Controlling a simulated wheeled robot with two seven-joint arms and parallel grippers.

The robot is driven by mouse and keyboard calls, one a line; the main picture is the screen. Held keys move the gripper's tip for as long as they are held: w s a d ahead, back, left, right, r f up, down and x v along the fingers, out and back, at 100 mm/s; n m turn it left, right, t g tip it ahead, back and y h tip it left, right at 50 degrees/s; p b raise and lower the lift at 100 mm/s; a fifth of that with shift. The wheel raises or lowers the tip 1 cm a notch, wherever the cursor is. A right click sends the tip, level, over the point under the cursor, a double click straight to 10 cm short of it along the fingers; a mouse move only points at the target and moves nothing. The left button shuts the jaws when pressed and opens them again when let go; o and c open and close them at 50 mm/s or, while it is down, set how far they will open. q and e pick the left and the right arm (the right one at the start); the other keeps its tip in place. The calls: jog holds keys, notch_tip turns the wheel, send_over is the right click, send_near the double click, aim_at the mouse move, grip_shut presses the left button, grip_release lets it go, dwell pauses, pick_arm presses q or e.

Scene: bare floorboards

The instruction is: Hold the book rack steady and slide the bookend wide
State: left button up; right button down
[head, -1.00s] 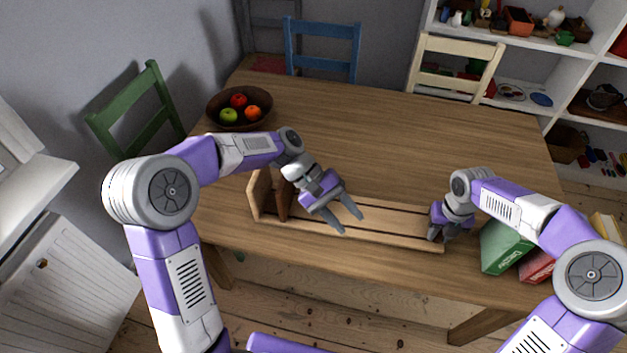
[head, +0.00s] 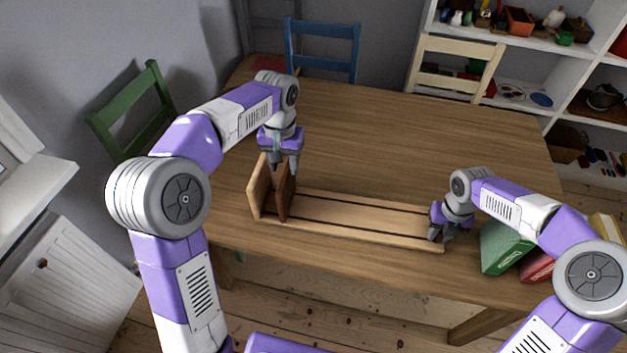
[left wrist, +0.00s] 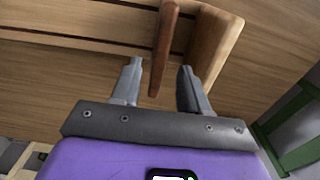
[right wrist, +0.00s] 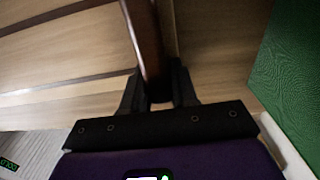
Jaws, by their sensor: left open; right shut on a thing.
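The book rack (head: 350,217) is a long slatted wooden base on the table, with a light upright end panel (head: 259,190) at its left end. The bookend (head: 284,196) is a darker brown upright board just right of that panel. My left gripper (head: 286,168) is open at the bookend's top; in the left wrist view its fingers (left wrist: 158,68) stand on either side of the bookend, one of them on the end panel's side. My right gripper (head: 440,238) is shut on the rack's right end; the right wrist view shows a dark wooden edge (right wrist: 146,45) between its fingers.
A green book (head: 503,247) and a red book (head: 538,266) are beside the right gripper. A green chair (head: 130,115), a blue chair (head: 322,45) and a cream chair (head: 455,65) stand around the table. The rack between the grippers is clear.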

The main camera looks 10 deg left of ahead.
aim_at(286, 182)
pick_arm(q)
notch_tip(286, 182, down, 8)
jog(key=shift+r, duration=0.15)
jog(key=shift+c, duration=0.4)
grip_shut()
